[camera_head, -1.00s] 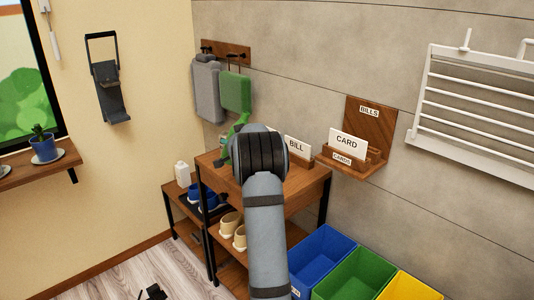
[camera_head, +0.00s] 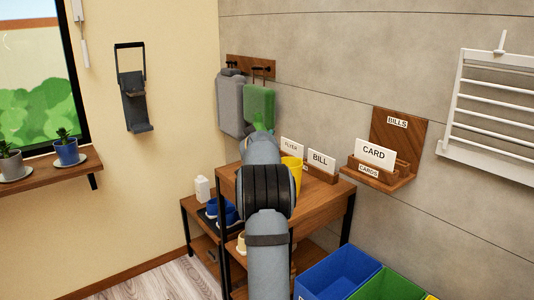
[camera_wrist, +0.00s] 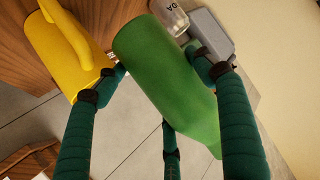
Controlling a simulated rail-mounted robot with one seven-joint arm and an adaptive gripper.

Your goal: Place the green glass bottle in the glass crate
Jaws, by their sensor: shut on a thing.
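The green bottle (camera_wrist: 165,75) fills the middle of the wrist view, tilted, its wide end toward the upper left and its body narrowing toward the lower right. My gripper (camera_wrist: 153,66) has its dark teal fingers around it and is shut on it. In the head view my arm hides most of the gripper and bottle. Coloured bins stand on the floor at the lower right: a blue bin (camera_head: 340,270), a green bin (camera_head: 385,284) and a sliver of a yellow one. I cannot read which is the glass crate.
A yellow jug (camera_wrist: 68,55) stands close beside the bottle; it also shows on the wooden stand (camera_head: 320,203). A can (camera_wrist: 170,14) and a grey box (camera_wrist: 212,38) are near the bottle. Card holders (camera_head: 378,170) and hanging bags (camera_head: 258,103) are on the wall.

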